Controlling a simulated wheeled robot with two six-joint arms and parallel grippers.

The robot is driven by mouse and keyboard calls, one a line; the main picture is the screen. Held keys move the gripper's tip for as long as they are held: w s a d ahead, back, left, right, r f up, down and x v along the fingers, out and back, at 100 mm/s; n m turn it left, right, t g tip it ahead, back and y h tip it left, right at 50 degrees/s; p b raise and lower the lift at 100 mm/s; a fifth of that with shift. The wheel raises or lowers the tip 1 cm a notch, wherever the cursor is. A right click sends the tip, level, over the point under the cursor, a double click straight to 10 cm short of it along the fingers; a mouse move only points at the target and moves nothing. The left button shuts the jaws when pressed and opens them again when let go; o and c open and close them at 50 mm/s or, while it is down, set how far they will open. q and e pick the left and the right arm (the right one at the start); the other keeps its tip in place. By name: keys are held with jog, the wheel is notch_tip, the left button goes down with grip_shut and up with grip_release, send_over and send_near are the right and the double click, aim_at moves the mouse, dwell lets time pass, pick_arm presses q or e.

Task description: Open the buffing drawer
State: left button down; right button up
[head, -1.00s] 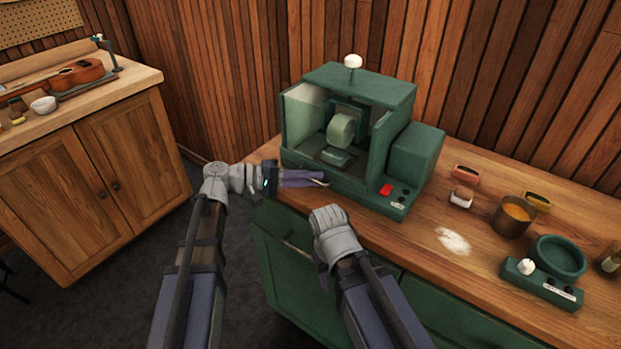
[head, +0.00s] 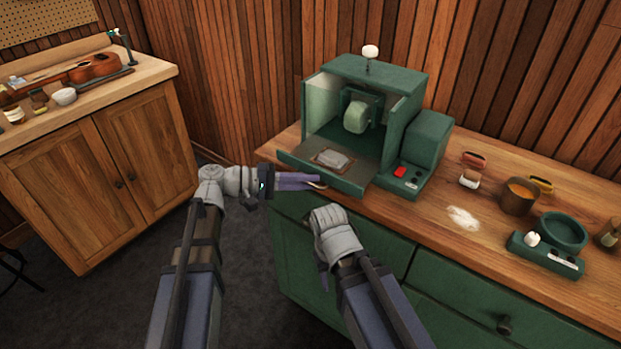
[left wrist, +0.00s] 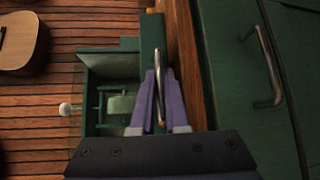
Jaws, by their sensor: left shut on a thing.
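The green buffing machine (head: 418,92) stands on the wooden counter, with a pale buffing wheel (head: 356,117) inside its open hood. Its buffing drawer (head: 345,183) sticks out at the front, showing a tray with a light grey pad (head: 333,160). My left gripper (head: 320,182) is shut on the drawer's handle, in front of the drawer face. In the left wrist view the metal handle (left wrist: 158,62) runs between the two purple fingers of the gripper (left wrist: 162,88). My right arm's grey wrist is low in front of the counter; its fingers are hidden.
A red switch (head: 400,171) sits right of the drawer. White powder (head: 463,217), a brown cup (head: 517,196) and a green bowl (head: 562,231) are farther right on the counter. Green cabinet drawers (head: 460,295) lie below. A wooden bench (head: 150,130) with a ukulele stands at left.

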pick_arm(q)
jog(key=shift+s+a, duration=0.7)
jog(key=shift+s, duration=0.2)
jog(key=c, duration=1.2)
grip_release()
jog(key=shift+a, duration=0.1)
jog(key=s+a+r+p, duration=0.1)
jog(key=a, duration=0.6)
jog(key=shift+a, duration=0.25)
jog(key=shift+s, duration=0.1)
